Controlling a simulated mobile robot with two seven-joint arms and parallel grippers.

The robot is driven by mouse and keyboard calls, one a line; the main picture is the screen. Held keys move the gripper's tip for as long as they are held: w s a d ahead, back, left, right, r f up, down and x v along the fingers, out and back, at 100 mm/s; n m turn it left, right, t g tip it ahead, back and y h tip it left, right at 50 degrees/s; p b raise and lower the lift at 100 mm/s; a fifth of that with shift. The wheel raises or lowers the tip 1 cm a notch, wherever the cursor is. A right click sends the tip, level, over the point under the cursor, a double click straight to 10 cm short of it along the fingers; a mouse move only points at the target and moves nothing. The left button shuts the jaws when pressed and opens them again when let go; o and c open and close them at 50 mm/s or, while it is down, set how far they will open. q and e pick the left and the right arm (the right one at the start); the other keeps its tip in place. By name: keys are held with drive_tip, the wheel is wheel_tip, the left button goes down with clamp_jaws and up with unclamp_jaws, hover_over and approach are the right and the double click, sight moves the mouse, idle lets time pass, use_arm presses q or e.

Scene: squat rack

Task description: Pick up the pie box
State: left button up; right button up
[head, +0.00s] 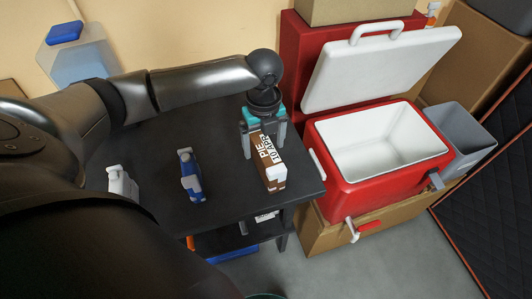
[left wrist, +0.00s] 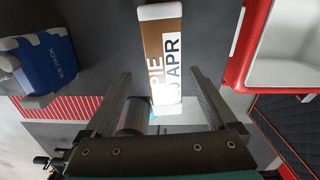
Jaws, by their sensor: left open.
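The pie box (head: 270,168) is brown and white with "PIE" and "10 APR" lettering, and sits on the dark table (head: 228,178) near its right edge. My left gripper (head: 264,138) is open above the far end of the box, pointing down. In the left wrist view the pie box (left wrist: 162,45) lies between the lines of the two open fingers (left wrist: 162,76), with a gap on each side. The fingers do not appear to touch it. My right gripper is not in view.
A blue and white container (head: 190,178) and a white bottle (head: 122,184) stand left of the box. An open red cooler (head: 375,190) with a white lid (head: 380,65) is close on the right. A grey bin (head: 462,135) is beyond it.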

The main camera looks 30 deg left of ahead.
sight(266, 149)
use_arm(q)
drive_tip(key=f, duration=0.1)
drive_tip(key=f+b, duration=0.1)
drive_tip(key=f, duration=0.2)
drive_tip(key=shift+w+d, duration=0.1)
drive_tip(key=shift+w, duration=0.2)
drive_tip(key=shift+f+b, duration=0.35)
drive_tip(key=shift+f, duration=0.2)
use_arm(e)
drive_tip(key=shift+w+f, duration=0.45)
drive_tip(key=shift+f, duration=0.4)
use_arm(q)
drive_tip(key=shift+c, duration=0.3)
clamp_jaws()
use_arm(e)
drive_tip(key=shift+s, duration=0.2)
use_arm(q)
drive_tip(key=shift+w, duration=0.1)
